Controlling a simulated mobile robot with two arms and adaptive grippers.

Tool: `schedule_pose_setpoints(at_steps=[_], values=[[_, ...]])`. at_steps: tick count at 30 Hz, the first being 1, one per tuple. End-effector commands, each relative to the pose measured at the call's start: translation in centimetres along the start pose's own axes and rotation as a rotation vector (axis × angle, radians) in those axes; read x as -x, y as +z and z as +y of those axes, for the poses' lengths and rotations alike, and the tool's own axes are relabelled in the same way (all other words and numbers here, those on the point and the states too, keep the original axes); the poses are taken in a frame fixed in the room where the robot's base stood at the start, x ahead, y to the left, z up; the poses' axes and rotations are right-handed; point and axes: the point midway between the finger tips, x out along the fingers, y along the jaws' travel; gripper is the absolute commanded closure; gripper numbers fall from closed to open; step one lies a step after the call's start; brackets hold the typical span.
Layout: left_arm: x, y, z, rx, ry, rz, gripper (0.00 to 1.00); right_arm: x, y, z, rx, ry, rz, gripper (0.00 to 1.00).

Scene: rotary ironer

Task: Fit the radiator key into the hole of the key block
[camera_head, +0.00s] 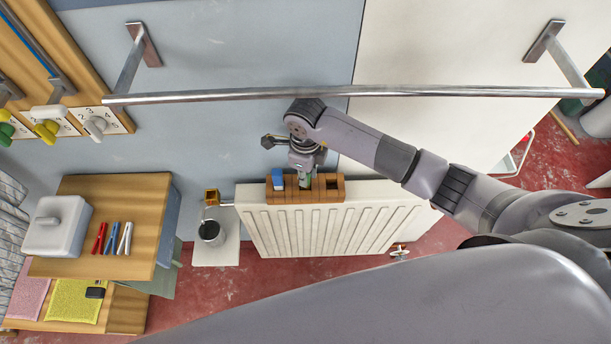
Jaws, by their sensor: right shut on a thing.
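The key block appears to be the brown wooden block (305,197) on top of the white radiator. A blue piece (277,178) sits at its left end, and a dark square hole (333,184) shows at its right end. My right gripper (304,171) points down over the middle of the block. It is shut on a small green piece (304,181), probably the radiator key. The green piece is at the block's middle; I cannot tell whether its lower end is inside a hole or just above it. My left gripper is not in view.
The ribbed radiator (330,231) stands against the wall. A metal rail (230,95) runs across above my right arm.

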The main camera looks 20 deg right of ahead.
Motion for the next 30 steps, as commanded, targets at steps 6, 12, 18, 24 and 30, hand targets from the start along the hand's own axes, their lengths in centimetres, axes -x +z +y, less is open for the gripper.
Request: schedule_pose_setpoints(at_steps=[6, 12, 18, 24, 30], values=[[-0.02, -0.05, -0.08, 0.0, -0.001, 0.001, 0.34, 0.01, 0.04, -0.06, 0.0, -0.001, -0.002, 1.0], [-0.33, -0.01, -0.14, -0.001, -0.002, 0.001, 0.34, -0.32, 0.04, -0.06, 0.0, -0.002, -0.002, 0.81], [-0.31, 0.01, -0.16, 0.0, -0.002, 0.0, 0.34, -0.32, 0.03, -0.04, -0.001, -0.001, -0.001, 0.67], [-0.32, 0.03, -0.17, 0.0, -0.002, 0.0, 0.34, -0.32, 0.03, -0.04, -0.001, -0.001, -0.001, 0.63], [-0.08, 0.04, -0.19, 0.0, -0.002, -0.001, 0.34, -0.07, 0.04, -0.02, -0.001, -0.001, -0.002, 0.63]])
